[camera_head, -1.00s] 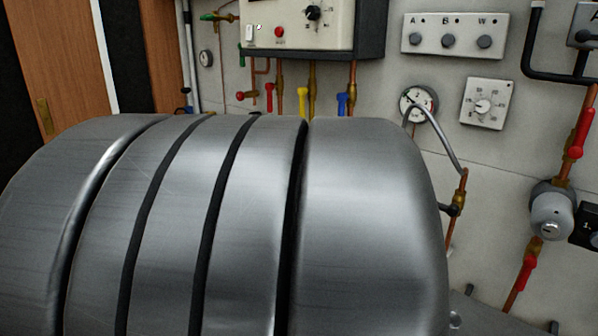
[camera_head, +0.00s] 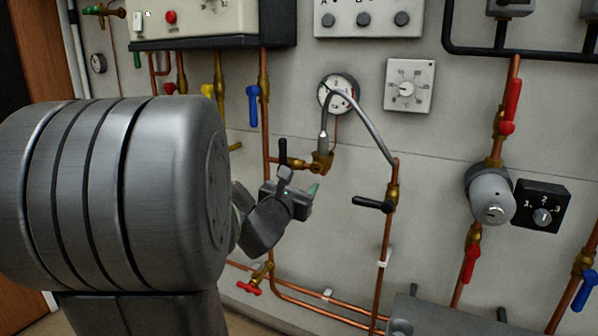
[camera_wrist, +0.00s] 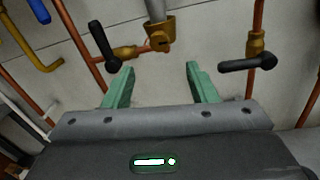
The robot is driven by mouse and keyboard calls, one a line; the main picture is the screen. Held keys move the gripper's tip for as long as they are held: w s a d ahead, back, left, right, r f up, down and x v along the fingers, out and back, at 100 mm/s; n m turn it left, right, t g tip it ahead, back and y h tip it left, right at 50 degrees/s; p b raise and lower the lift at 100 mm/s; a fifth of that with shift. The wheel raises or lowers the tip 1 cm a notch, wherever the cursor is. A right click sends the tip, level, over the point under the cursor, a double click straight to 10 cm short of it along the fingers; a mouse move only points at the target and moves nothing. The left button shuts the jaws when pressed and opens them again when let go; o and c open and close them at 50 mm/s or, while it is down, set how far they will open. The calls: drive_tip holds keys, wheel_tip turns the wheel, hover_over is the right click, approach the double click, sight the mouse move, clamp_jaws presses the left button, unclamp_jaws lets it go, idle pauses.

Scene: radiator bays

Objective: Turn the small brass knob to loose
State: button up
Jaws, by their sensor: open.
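A brass fitting (camera_head: 322,160) sits on the wall under the lower left end of a grey looped hose. In the wrist view the fitting (camera_wrist: 158,35) shows a small round brass part on its front, which looks like the small knob; I cannot read its setting. My gripper (camera_head: 302,190) is just below and left of the fitting in the head view. In the wrist view my gripper (camera_wrist: 160,70) has its two green fingers spread apart with nothing between them. The fitting is ahead of the gap, roughly centred, and apart from the fingertips.
A black lever (camera_wrist: 104,45) is left of the fitting and another black lever (camera_wrist: 250,64) is right of it. A gauge (camera_head: 338,94), a square dial (camera_head: 408,85) and a blue-handled valve (camera_head: 252,105) are above. Copper pipes run below.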

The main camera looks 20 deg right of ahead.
sight(315, 169)
drive_tip(key=p+x, duration=0.1)
drive_tip(key=x, duration=1)
drive_tip(key=shift+c, duration=0.4)
drive_tip(key=c, duration=0.9)
